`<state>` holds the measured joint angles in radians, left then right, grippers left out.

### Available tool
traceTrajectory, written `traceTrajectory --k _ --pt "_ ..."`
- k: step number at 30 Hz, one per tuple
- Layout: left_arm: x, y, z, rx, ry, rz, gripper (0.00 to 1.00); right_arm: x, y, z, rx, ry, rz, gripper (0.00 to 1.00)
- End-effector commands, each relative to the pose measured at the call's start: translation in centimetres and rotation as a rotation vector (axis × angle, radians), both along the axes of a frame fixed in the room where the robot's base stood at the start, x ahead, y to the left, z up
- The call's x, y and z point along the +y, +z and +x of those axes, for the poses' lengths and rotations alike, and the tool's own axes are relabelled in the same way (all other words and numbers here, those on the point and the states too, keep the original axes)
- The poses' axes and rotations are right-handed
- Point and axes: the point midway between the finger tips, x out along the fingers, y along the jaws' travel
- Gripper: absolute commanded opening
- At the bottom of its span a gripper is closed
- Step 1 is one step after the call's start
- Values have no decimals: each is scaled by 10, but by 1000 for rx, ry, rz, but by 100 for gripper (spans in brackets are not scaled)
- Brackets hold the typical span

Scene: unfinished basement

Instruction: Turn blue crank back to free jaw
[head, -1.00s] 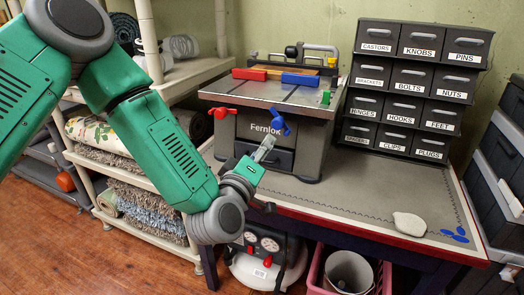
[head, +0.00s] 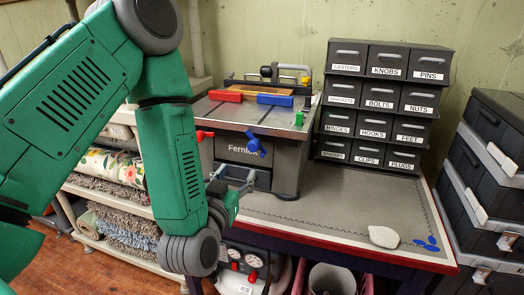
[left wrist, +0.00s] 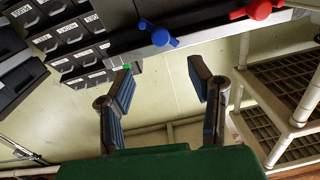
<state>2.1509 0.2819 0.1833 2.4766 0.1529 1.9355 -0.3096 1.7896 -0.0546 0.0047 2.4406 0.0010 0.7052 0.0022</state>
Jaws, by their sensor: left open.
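The workbench vise labelled Fernlok (head: 235,148) stands on the table. Its blue crank (head: 255,146) is on the front face, and a red crank (head: 204,135) is at the left. On top, a red jaw block (head: 225,95) and a blue jaw block (head: 275,100) lie in front of a wooden strip (head: 258,90). My left gripper (head: 238,174) is open and empty, just below and in front of the blue crank, apart from it. In the left wrist view, the blue crank (left wrist: 158,35) lies beyond the spread fingers (left wrist: 162,85). My right gripper is not in view.
Labelled drawers (head: 375,105) stand right of the vise. A pale stone-like lump (head: 383,237) and blue pieces (head: 427,243) lie on the table's front right. The table top right of the vise is mostly clear. A shelf with rolled rugs (head: 110,168) is at the left.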

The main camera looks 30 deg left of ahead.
Motion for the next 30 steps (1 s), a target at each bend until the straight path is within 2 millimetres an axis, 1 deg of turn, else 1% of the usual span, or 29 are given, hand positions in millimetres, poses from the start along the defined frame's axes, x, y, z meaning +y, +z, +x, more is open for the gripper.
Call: traceTrajectory --k 1,3,17,18,21,23,27,30 --pt "1 -5 3 -5 2 0 48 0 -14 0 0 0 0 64" --pt "1 -5 6 -6 2 0 48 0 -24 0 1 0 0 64" --pt "4 -5 20 -6 -4 -4 48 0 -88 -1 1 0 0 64" --pt "8 -4 31 -9 -1 -5 48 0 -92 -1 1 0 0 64" --pt "15 -3 53 -7 -1 -5 48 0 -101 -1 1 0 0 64" --pt "18 -1 66 -5 -1 -5 48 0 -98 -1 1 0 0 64" --pt "26 0 92 -4 -2 -5 48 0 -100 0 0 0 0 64" --pt "30 0 107 -3 -3 -4 48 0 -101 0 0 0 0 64"
